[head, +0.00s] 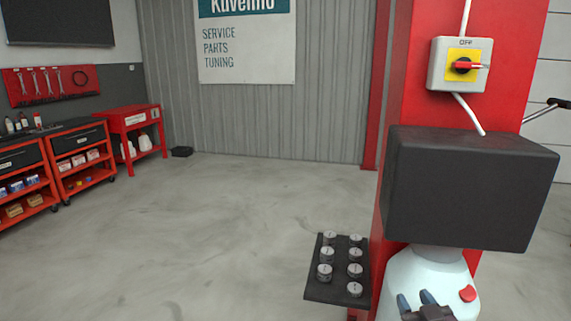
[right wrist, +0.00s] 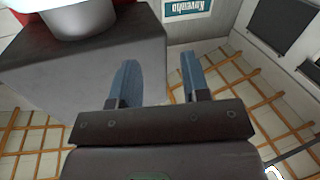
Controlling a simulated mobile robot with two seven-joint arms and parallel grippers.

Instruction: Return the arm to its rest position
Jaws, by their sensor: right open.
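My right gripper (head: 416,299) shows at the bottom of the head view, right of centre. Its two blue fingers stand apart with nothing between them. The right wrist view also shows the open, empty fingers (right wrist: 160,62). In the head view the gripper is in front of a white rounded body (head: 415,272) with a red button (head: 467,293), below a dark box (head: 470,185). I cannot tell whether it touches the white body. The dark box (right wrist: 70,85) fills the left of the right wrist view, close to the fingers. My left gripper is not in view.
A red column (head: 418,60) carries a yellow and grey switch box (head: 460,65) with a red handle. A dark tray (head: 325,290) with several metal weights is left of the column's foot. Red tool carts (head: 80,165) stand far left. The middle floor (head: 210,240) is clear.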

